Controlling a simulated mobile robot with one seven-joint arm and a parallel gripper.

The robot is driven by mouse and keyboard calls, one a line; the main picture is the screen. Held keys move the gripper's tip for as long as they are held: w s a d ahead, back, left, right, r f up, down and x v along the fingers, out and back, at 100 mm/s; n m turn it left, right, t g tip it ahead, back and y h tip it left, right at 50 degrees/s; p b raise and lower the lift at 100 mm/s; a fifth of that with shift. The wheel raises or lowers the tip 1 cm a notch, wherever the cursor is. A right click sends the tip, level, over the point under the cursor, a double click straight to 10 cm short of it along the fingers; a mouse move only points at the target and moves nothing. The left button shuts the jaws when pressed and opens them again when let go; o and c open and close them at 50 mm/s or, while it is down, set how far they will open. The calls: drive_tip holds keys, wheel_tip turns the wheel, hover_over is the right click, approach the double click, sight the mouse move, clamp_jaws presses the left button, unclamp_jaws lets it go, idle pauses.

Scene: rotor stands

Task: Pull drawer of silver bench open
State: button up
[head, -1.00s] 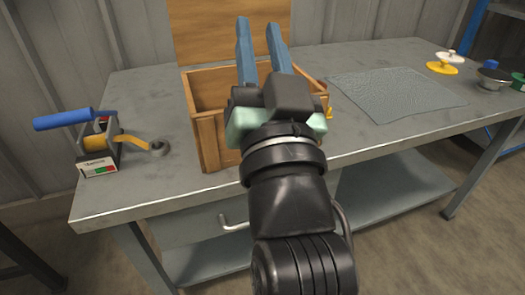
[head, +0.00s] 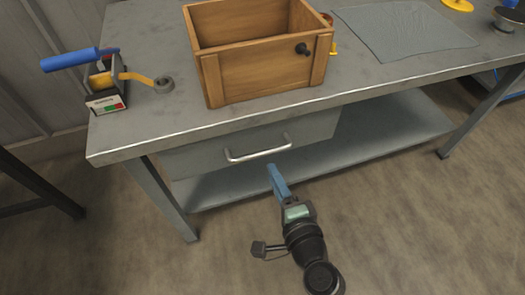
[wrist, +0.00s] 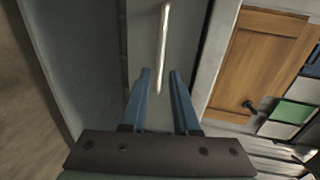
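The silver bench (head: 160,113) is a grey metal table with a drawer (head: 205,157) under its top at the left. The drawer looks shut, and a silver bar handle (head: 258,150) runs along its front. My gripper (head: 276,172) is just below and in front of the handle in the head view.
A wooden crate (head: 232,75) with a dark knob stands on the bench above the drawer. A blue-handled tape dispenser (head: 103,85) is at the left. A grey mat (head: 400,30) lies to the right. The floor in front is clear.

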sight(262, 153)
drive_tip(key=b+x, duration=0.1)
drive_tip(key=x, duration=0.7)
drive_tip(key=shift+w+a, duration=0.15)
drive_tip(key=shift+w, duration=0.25)
clamp_jaws()
idle(0.9)
